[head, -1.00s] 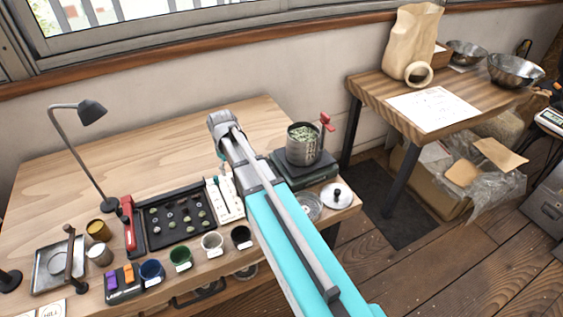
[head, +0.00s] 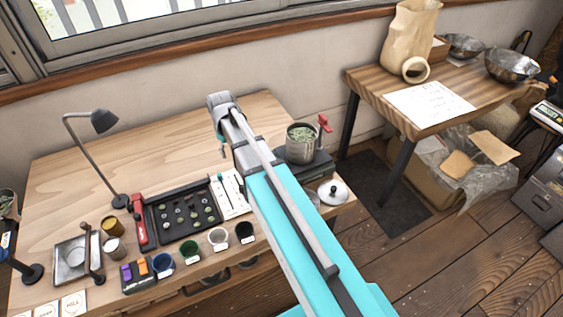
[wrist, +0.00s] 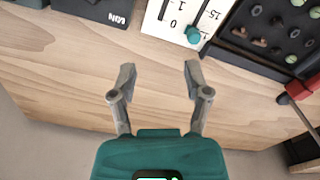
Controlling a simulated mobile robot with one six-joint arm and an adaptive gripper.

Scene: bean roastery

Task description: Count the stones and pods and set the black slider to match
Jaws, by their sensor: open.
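A black tray (head: 184,230) on the table holds several dark and pale green pieces in rows; it also shows in the wrist view (wrist: 232,49). Stones and pods are too small to tell apart surely. The white slider board (head: 231,204) stands right of the tray. In the wrist view, the board (wrist: 176,28) shows numbered scales and a teal knob (wrist: 193,35) at one end of a slot. I cannot make out the black slider there. My gripper (wrist: 158,80) is open and empty, above bare table beside the board.
A lamp (head: 103,120), a red-handled tool (head: 139,220), several small cups (head: 189,249) and a metal pot (head: 300,146) surround the board. A lid (head: 333,192) lies at the table's right edge. The back of the table (head: 160,135) is clear.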

